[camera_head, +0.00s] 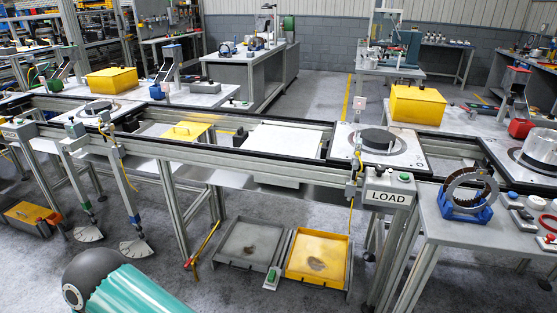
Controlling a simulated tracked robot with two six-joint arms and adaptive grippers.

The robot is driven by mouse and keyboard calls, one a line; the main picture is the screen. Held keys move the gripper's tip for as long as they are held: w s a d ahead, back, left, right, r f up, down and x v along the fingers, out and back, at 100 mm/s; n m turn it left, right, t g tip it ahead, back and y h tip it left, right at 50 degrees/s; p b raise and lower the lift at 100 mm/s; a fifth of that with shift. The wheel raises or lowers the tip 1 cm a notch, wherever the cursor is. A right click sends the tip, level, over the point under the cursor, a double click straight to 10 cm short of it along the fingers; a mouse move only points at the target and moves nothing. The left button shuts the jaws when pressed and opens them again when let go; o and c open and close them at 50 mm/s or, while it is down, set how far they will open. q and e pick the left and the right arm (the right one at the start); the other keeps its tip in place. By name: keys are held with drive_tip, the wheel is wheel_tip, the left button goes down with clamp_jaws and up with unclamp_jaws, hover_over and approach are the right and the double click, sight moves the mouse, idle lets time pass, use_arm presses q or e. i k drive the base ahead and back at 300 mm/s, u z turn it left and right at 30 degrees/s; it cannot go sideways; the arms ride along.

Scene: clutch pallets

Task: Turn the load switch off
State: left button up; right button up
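The load switch is a light grey box (388,187) at the front right end of the conveyor, with a white LOAD label (388,196) on its front. A green round part (404,177) shows on its right side, and a small dark part shows at its upper left. The switch position is too small to tell. Neither of my grippers is in view, and nothing touches the box.
A bench (470,230) stands right of the switch, holding a ring in a blue cradle (466,211). Yellow (349,263) and grey trays sit below.

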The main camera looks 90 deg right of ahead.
sight(379, 169)
drive_tip(key=u, duration=0.45)
drive_tip(key=i, duration=0.35)
drive_tip(key=z, duration=2.6)
drive_tip(key=i, duration=0.3)
drive_tip(key=z, duration=2.25)
drive_tip(key=k, duration=0.35)
drive_tip(key=z, duration=0.4)
drive_tip(key=i, duration=1.4)
drive_tip(key=u, duration=0.45)
